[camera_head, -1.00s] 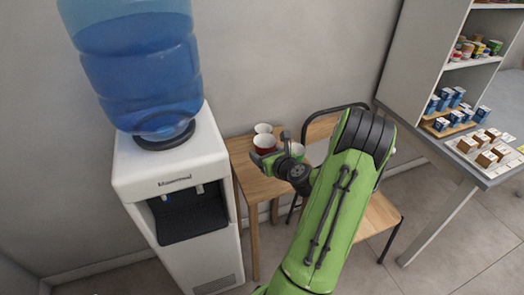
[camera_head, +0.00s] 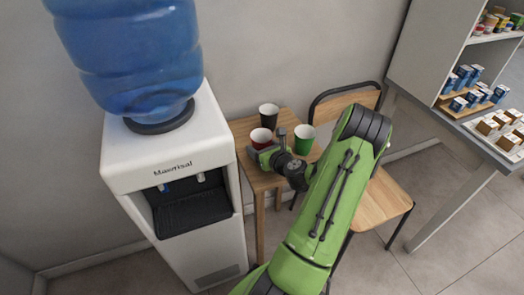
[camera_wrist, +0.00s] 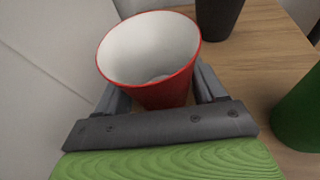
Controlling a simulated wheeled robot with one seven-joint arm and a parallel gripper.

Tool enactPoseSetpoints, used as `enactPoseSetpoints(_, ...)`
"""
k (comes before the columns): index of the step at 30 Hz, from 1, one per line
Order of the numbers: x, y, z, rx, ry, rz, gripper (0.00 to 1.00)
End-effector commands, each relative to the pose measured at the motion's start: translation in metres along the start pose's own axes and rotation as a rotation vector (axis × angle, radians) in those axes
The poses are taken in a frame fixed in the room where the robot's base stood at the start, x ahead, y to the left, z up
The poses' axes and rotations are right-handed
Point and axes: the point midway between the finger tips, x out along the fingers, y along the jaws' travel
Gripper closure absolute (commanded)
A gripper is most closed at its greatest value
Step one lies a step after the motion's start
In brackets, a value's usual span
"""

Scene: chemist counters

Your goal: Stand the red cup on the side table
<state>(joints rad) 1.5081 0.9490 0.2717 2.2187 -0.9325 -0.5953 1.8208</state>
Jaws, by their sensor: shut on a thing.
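The red cup (camera_head: 261,138), white inside, is upright at the left part of the wooden side table (camera_head: 244,126). My gripper (camera_head: 266,149) is shut on it, one finger on each side, as the wrist view shows. In that view the red cup (camera_wrist: 155,93) fills the space between the fingers of my gripper (camera_wrist: 160,88). Its base is hidden, so I cannot tell whether it touches the tabletop.
A black cup (camera_head: 269,117) stands behind the red one and a green cup (camera_head: 304,139) to the right on the table. A water dispenser (camera_head: 165,150) stands close on the left. A chair (camera_head: 380,200) is on the right.

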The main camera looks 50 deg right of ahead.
Motion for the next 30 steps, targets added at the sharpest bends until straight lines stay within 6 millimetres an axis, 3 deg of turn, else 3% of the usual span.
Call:
enactPoseSetpoints(8, 0.001, 0.0, -0.001, -0.002, 0.001, 0.0, 0.59)
enactPoseSetpoints(9, 0.0, 0.0, -0.001, -0.002, 0.001, 0.0, 0.24)
enactPoseSetpoints(13, 0.0, 0.0, 0.0, -0.002, 0.001, 0.0, 0.05)
enactPoseSetpoints(23, -0.003, 0.0, 0.003, -0.001, 0.002, -0.001, 0.05)
enactPoseSetpoints(26, -0.022, -0.002, 0.002, 0.003, 0.005, -0.004, 0.05)
enactPoseSetpoints(30, -0.061, -0.002, 0.003, 0.005, 0.004, -0.006, 0.05)
